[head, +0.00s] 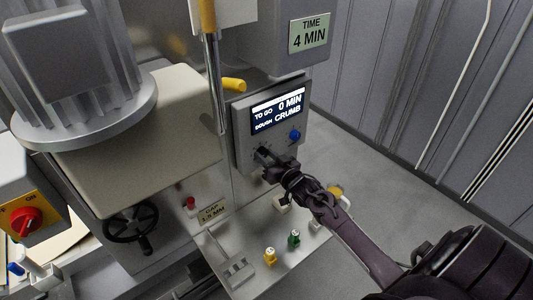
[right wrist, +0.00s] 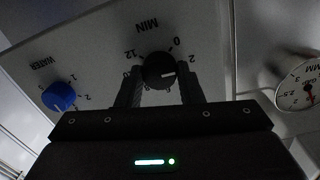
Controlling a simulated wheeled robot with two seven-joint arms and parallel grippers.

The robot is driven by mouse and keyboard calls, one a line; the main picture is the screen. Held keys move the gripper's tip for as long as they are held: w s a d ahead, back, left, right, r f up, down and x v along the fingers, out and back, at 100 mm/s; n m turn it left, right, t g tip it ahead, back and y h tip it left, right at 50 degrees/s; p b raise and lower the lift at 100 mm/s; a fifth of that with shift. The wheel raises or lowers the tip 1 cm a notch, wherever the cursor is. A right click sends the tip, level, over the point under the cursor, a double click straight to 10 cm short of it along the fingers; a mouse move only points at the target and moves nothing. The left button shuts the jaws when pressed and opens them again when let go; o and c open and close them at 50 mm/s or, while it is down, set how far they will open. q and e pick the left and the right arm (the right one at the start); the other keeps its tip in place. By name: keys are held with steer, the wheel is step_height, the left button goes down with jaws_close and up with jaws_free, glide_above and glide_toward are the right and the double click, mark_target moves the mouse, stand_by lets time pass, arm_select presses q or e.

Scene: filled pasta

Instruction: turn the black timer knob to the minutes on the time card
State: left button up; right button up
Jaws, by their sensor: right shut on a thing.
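The time card (head: 309,34) at the top of the head view reads TIME 4 MIN. The display (head: 278,109) below it reads TO GO 0 MIN and DOUGH CRUMB. The black timer knob (right wrist: 158,69) sits on the panel in the right wrist view, under upside-down MIN lettering, with 0, 2 and 12 around it. Its white pointer line points to the picture's right. My right gripper (head: 266,157) reaches the panel's lower left; in the right wrist view its fingers (right wrist: 160,88) are shut on the knob, one on each side. My left gripper is not visible.
A blue WATER knob (head: 295,135) is close by on the same panel, also in the wrist view (right wrist: 58,97). A round MM dial (right wrist: 299,95) is at the wrist view's right. Small yellow (head: 270,257) and green (head: 293,239) pieces stand on the surface below.

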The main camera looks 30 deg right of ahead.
steer(key=m+p, duration=0.2)
steer(key=m, duration=0.3)
steer(key=shift+d+r, duration=0.1)
steer(key=shift+m+y+p, duration=0.3)
steer(key=shift+m+p, duration=0.35)
steer(key=shift+m, duration=0.85)
steer(key=o, duration=1)
steer(key=shift+c, duration=0.2)
steer(key=shift+s, duration=0.1)
steer(key=s+b, duration=0.1)
steer(key=s, duration=0.6)
steer(key=shift+s+d, duration=0.25)
steer(key=shift+d, duration=0.05)
